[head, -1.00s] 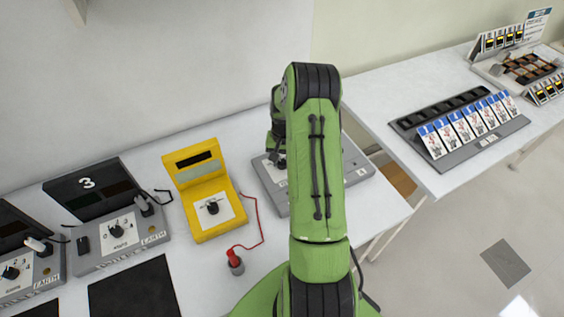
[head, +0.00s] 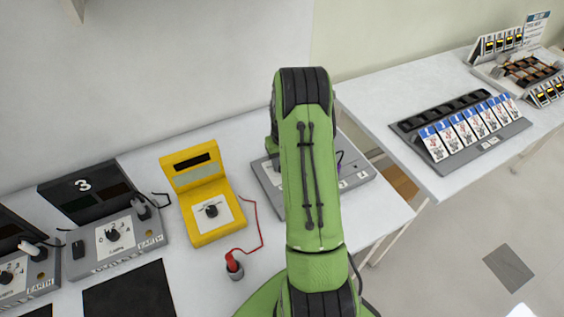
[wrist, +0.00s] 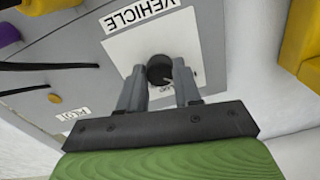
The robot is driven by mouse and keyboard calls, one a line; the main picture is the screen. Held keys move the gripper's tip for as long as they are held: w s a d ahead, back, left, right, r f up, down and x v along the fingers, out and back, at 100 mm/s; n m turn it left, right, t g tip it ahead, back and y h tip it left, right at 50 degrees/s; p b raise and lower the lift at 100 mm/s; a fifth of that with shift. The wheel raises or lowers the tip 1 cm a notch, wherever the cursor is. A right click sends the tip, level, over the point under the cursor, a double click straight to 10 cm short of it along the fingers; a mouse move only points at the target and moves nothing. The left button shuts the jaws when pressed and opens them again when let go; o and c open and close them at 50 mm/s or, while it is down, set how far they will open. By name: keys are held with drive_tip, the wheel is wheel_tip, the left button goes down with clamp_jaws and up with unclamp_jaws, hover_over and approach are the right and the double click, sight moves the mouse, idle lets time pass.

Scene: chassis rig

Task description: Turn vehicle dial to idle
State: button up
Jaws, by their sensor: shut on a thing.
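The vehicle dial (wrist: 160,68) is a black round knob on a white plate labelled VEHICLE (wrist: 150,40), which appears upside down in the wrist view. My gripper (wrist: 160,76) has its two grey fingers on either side of the knob, shut on it. Part of the plate's scale is hidden by the fingers. In the head view my green arm covers the dial; only parts of the grey panel (head: 356,178) that carries it show on both sides of the arm.
A yellow tester (head: 205,205) with its own knob stands left of the panel, with a red lead and plug (head: 233,265) in front. Grey station 3 (head: 112,237) is further left. A rack of cards (head: 465,130) lies on the right table.

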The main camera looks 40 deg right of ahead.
drive_tip(key=o, duration=1)
drive_tip(key=shift+o, duration=0.2)
wheel_tip(320, 180, up, 16)
drive_tip(key=p, duration=0.1)
drive_tip(key=shift+d+f, duration=0.15)
drive_tip(key=shift+d, duration=0.05)
drive_tip(key=shift+s, duration=0.1)
